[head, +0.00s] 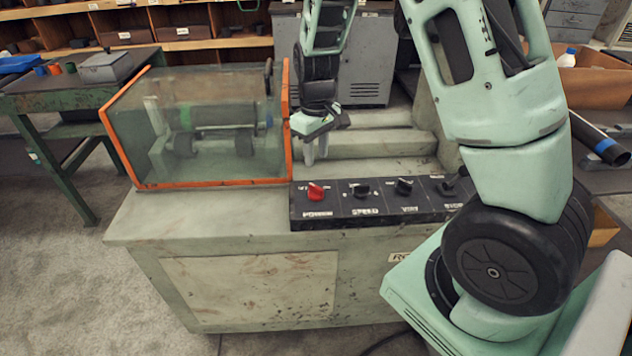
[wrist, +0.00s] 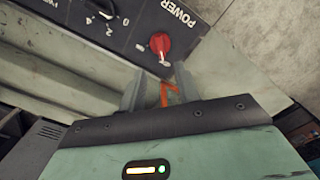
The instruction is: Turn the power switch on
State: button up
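In the wrist view the red knob (wrist: 160,44) lies just beyond the fingertips, under the word POWER. My gripper (head: 316,156) points down, above and behind the panel in the head view. Its grey fingers (wrist: 160,72) are apart, with nothing held between them. The gripper does not touch the knob. The knob's exact on or off setting is too small to tell.
More black knobs (head: 362,190) sit to the right of the red one on the panel. An orange-framed clear guard (head: 205,184) stands close on the left of my gripper. A pale stepped machine body (head: 385,143) lies behind the panel.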

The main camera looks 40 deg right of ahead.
aim_at(316, 186)
notch_tip(316, 186, down, 10)
jog(key=shift+r, duration=0.15)
dwell(0.3)
grip_shut()
